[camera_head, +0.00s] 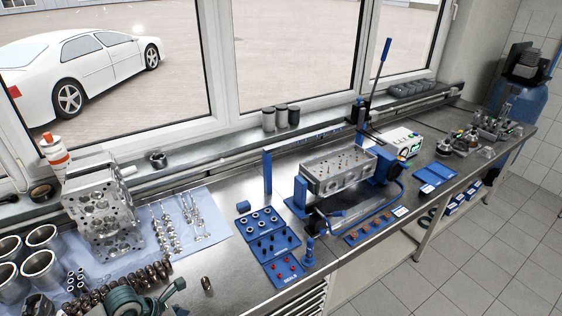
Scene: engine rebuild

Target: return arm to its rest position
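Neither of my grippers and no part of my arms shows in the head view. The steel workbench (222,262) runs along the windows from lower left to upper right. A grey metal cylinder head (338,170) sits on a blue fixture near the middle of the bench, with a tall blue lever (380,70) behind it. Blue trays lie in front, one with rings (260,222), one with dark parts (270,243) and one with red parts (285,268). Nothing is held in view.
A dark green machine part (135,300) is cut off at the bottom edge. The tiled floor (470,250) at the right is clear.

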